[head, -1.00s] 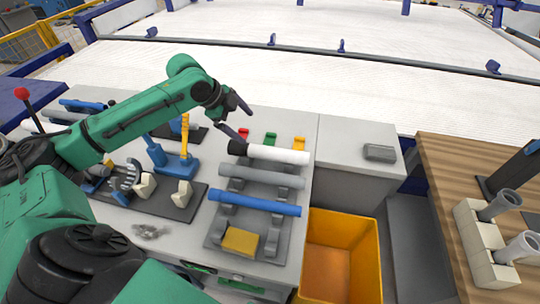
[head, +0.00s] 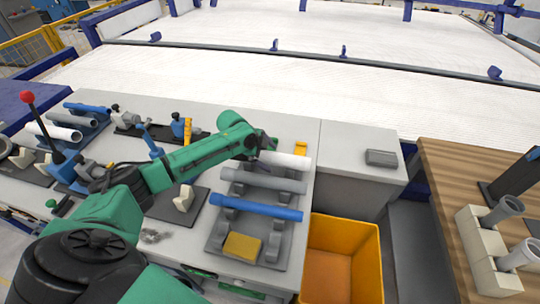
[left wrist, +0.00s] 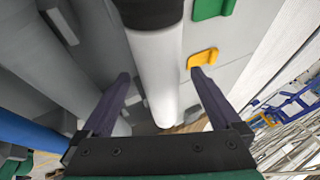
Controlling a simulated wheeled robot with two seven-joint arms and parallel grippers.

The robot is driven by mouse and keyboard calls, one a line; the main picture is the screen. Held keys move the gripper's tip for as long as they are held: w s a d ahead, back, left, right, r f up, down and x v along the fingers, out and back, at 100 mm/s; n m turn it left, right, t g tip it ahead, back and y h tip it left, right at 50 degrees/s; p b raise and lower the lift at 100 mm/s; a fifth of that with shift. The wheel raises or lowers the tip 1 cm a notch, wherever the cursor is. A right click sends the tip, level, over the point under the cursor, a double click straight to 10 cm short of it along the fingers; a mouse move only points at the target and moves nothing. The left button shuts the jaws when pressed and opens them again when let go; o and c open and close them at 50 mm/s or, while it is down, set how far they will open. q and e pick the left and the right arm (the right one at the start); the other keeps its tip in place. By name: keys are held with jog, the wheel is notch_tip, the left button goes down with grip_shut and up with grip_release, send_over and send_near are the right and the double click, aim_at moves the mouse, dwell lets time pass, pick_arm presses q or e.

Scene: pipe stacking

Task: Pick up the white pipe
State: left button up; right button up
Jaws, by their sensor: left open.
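The white pipe (head: 287,160) lies on the back position of the grey rack (head: 217,235). Its left part is hidden by my left arm in the head view. In the left wrist view the white pipe (left wrist: 156,70), with a black end, runs between the two dark fingers of my left gripper (left wrist: 163,95). The gripper is open, with one finger on each side of the pipe and a visible gap on both sides. In the head view my left gripper (head: 262,150) is mostly hidden behind its own wrist. My right gripper is not in view.
A grey pipe (head: 262,182) and a blue pipe (head: 255,207) lie on the same rack, nearer to me. A yellow block (head: 242,246) sits at its front. An orange bin (head: 340,262) stands to the right. A yellow hook (head: 300,148) is close behind the white pipe.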

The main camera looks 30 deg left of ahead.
pick_arm(q)
jog(key=shift+w+d+f, duration=0.1)
jog(key=shift+w+f, duration=0.05)
jog(key=shift+f, duration=0.15)
grip_shut()
jog(key=shift+r, duration=0.15)
